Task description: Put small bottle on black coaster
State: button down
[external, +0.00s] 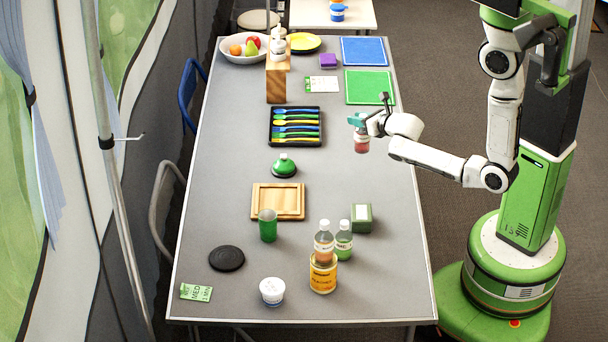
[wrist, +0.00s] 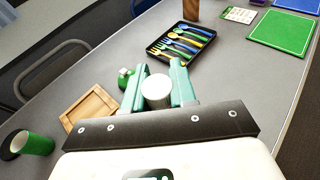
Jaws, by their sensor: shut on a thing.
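My gripper (external: 358,122) is shut on a small bottle (external: 361,143) with a reddish body, holding it above the right part of the grey table. In the wrist view its round white top (wrist: 156,91) shows between the teal fingers of my gripper (wrist: 159,80). The black coaster (external: 227,258) is a flat round disc lying bare on the near left of the table, well away from my gripper. In the wrist view the coaster (wrist: 8,146) is partly hidden behind a green cup (wrist: 32,143).
Near the coaster are the green cup (external: 268,226), a white tub (external: 272,291) and a wooden tray (external: 278,201). Two clear bottles (external: 324,240) (external: 344,240) and a yellow can (external: 323,273) are grouped at the near right. A green-topped flask-like item (external: 284,165) and a cutlery tray (external: 296,127) lie mid-table.

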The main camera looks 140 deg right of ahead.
jog(key=shift+s+a+r, duration=0.2)
jog(key=shift+a, duration=0.1)
jog(key=w+d+n+t+y+b, duration=0.15)
jog(key=w+n+t+b, duration=0.3)
jog(key=w, duration=1.65)
jog(key=w+a+r+n+t+y+b, duration=0.1)
jog(key=w+a+n+t+b, duration=0.15)
jog(key=w, duration=0.75)
jog(key=w+a+r+n+t+y+b, duration=0.1)
jog(key=w+a+n+t+y+b, duration=0.15)
jog(key=w, duration=0.65)
jog(key=w+d+f+h+b, duration=0.1)
jog(key=w+d+f+b, duration=0.3)
jog(key=w+f, duration=0.8)
jog(key=shift+w+d+f+m+t, duration=0.2)
jog(key=shift+d+f+m+t, duration=0.3)
jog(key=shift+d, duration=0.7)
jog(key=shift+f, duration=0.25)
